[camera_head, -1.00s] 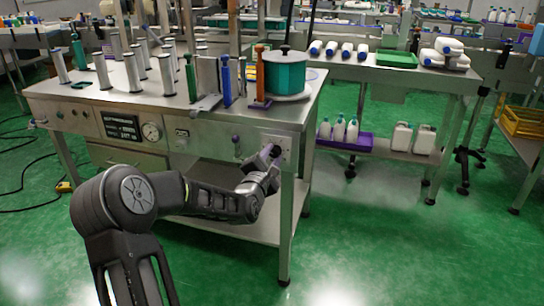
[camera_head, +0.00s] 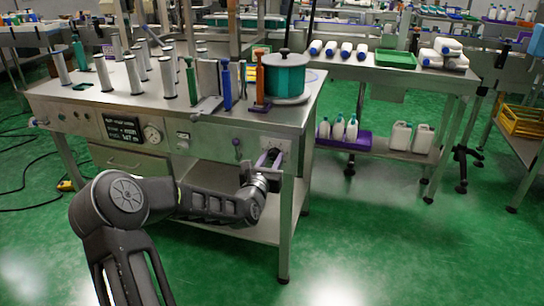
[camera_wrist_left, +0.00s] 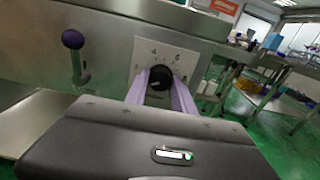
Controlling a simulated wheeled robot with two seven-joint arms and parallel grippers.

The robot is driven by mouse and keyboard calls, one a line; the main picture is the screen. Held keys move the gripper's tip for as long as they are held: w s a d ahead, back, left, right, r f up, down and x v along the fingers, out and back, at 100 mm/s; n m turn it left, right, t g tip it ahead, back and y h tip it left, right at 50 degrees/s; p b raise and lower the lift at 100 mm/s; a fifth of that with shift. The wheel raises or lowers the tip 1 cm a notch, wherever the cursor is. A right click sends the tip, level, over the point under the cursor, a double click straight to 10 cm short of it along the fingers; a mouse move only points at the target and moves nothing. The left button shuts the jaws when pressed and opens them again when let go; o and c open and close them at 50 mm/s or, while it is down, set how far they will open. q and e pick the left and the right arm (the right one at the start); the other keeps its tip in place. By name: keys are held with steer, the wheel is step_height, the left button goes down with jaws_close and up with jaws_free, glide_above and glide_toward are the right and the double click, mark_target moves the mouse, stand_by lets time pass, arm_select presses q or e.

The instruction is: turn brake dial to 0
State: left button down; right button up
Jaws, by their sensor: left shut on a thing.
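The brake dial (camera_wrist_left: 160,79) is a black round knob on a pale plate (camera_wrist_left: 152,51) with the numbers 4 and 6 showing along its upper part. The plate is on the front panel of the steel machine table, near its right corner. My left gripper (camera_head: 268,157) reaches the dial from the front, and its two pale purple fingers (camera_wrist_left: 160,92) lie on either side of the knob, shut on it. The rest of the scale is hidden behind the gripper. A light mark shows on the knob's lower left. My right gripper is in neither view.
A purple ball-topped lever (camera_wrist_left: 73,40) stands out of the panel left of the dial. A gauge (camera_head: 152,134) and a dark display (camera_head: 123,129) are further left. The table's front leg (camera_head: 286,230) stands below the dial. Green floor is clear in front.

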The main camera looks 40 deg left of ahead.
arm_select(q)
steer(key=n+p, duration=0.1)
steer(key=n, duration=0.2)
steer(key=shift+n, duration=0.3)
steer(key=shift+f, duration=0.1)
steer(key=c, duration=1.1)
jaws_free()
steer(key=shift+o, duration=0.2)
steer(key=shift+s, duration=0.1)
steer(key=p+v, duration=0.2)
steer(key=v, duration=0.5)
steer(key=shift+s+d, duration=0.15)
steer(key=shift+s, duration=0.15)
